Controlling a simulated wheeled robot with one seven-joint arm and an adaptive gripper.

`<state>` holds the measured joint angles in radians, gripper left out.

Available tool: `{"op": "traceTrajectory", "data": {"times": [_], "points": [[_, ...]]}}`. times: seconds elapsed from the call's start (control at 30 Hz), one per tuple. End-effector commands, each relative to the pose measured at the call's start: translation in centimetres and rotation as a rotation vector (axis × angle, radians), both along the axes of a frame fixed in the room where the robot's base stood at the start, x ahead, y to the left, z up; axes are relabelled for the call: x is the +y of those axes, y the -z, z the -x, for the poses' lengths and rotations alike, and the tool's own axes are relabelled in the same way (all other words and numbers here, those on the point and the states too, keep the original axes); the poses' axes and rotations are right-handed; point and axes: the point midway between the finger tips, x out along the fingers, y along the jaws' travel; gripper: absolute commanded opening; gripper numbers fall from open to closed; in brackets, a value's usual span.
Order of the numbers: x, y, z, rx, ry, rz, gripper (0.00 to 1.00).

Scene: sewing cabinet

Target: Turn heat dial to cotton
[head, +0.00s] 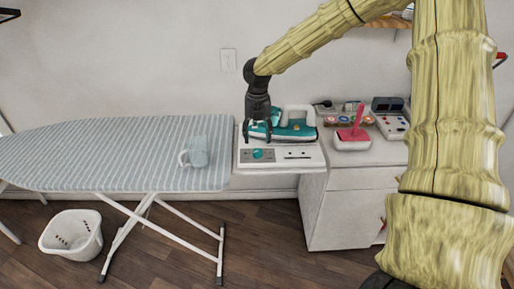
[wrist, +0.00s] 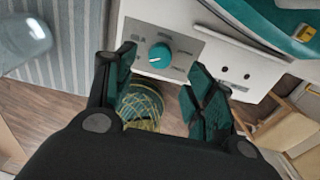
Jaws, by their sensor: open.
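The heat dial (wrist: 160,55) is a round teal knob with a white mark on a grey panel (wrist: 190,42). It also shows in the head view (head: 257,154), on the front of the light board beside the ironing board. Labels around the dial are too small to read. My gripper (head: 258,132) points down above the panel, close to the dial. In the wrist view my gripper (wrist: 155,80) has its two fingers spread apart with nothing between them touching the dial. The dial appears just beyond the gap between the fingertips.
A teal iron (head: 293,131) stands right behind the dial panel, close to my gripper. A pale blue cup (head: 197,152) sits on the striped ironing board (head: 110,150) at left. A pink-handled object (head: 352,137) stands on the cabinet at right. A white basket (head: 72,236) is on the floor.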

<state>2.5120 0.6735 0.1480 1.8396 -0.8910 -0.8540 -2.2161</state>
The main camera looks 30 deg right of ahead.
Motion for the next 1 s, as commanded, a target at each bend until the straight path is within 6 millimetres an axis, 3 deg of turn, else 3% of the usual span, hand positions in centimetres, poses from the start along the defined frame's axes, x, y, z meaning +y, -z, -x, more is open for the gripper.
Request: {"op": "traceTrajectory", "data": {"times": [0.43, 0.93, 1.0], "points": [[0.0, 5.6, 0.0, 0.001, 0.001, -0.001, 0.54], [0.0, 6.7, 0.0, -0.001, 0.001, 0.0, 0.54], [0.0, 6.7, 0.0, -0.001, 0.001, 0.0, 0.43]]}}
